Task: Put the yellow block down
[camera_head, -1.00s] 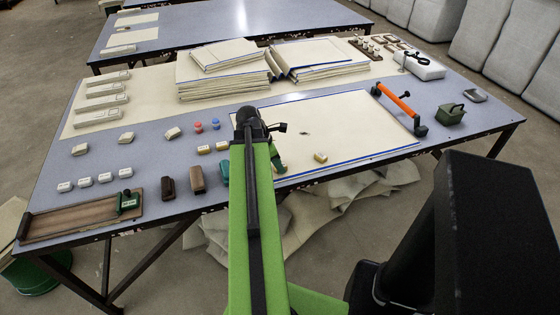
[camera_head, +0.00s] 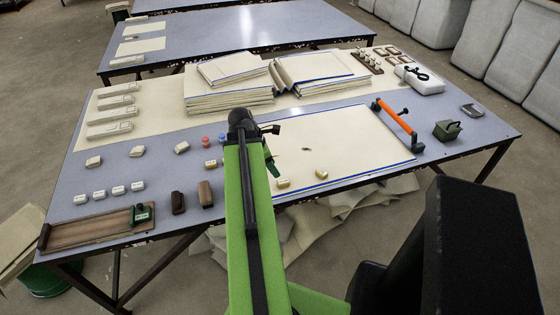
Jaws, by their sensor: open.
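A pale yellow block (camera_head: 283,183) lies on the cream cloth (camera_head: 345,150) near its blue-lined front edge. A similar block (camera_head: 321,174) lies on the cloth to its right. Another pale block (camera_head: 210,164) sits on the table left of my arm. My gripper (camera_head: 272,166) is open, just above and left of the first block in the picture, and looks apart from it. My green arm hides part of the gripper and the cloth's left side.
An orange-handled bar (camera_head: 395,117) lies along the cloth's right edge, with a green box (camera_head: 447,130) beyond it. Folded cloth stacks (camera_head: 228,92) stand behind. Dark brown blocks (camera_head: 205,194) and a wooden tray (camera_head: 90,232) lie to the left.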

